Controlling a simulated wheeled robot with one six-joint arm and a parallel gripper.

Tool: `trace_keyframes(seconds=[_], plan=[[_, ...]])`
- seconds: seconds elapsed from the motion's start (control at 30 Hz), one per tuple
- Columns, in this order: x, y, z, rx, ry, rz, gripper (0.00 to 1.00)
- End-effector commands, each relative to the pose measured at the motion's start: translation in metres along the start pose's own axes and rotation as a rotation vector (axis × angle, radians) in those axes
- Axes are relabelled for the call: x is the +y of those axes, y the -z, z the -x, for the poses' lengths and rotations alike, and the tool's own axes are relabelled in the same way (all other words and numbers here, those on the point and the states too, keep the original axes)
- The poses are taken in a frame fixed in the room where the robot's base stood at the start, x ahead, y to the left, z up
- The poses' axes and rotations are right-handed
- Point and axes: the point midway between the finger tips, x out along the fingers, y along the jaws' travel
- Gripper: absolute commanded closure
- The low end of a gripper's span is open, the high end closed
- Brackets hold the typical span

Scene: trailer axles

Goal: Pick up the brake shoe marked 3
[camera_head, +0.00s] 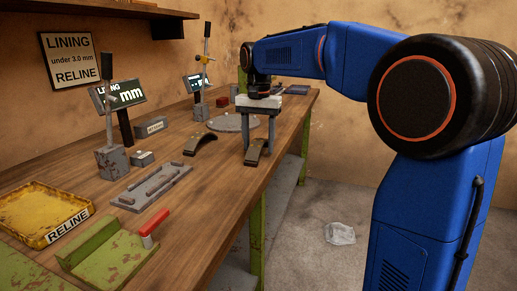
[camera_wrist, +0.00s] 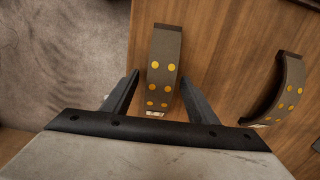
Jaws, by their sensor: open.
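My gripper (camera_head: 258,146) points down over the front edge of the wooden bench, with its two fingers apart. In the wrist view my gripper (camera_wrist: 159,78) has one finger on each side of a curved dark brake shoe (camera_wrist: 164,50) with yellow dots. This shoe also shows in the head view (camera_head: 254,153), below the fingers; I cannot tell whether they touch it. A second brake shoe (camera_wrist: 288,92) lies to the right in the wrist view, and left of my gripper in the head view (camera_head: 200,143). Small pale labels show at the shoe ends, but I cannot read a 3.
A round grey plate (camera_head: 228,122) lies behind the shoes. A grey fixture (camera_head: 148,186), a yellow RELINE tray (camera_head: 38,214) and a green fixture with a red handle (camera_head: 112,246) stand nearer. A lever post (camera_head: 110,160) and display (camera_head: 120,95) stand along the wall side.

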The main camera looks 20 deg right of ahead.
Motion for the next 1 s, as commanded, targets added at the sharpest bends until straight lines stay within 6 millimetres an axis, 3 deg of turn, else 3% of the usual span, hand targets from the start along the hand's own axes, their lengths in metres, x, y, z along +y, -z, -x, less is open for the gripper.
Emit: trace_keyframes(seconds=[0.07,0.1,0.3,0.67,1.0], plan=[[0.0,0.0,0.0,0.0,0.0,0.0,0.47],[0.0,0.0,0.0,0.0,0.0,0.0,0.52],[0.0,0.0,0.0,0.0,0.0,0.0,0.99],[0.0,0.0,0.007,0.001,0.001,0.0,1.0],[-0.001,0.001,0.063,0.002,0.002,0.0,1.0]])
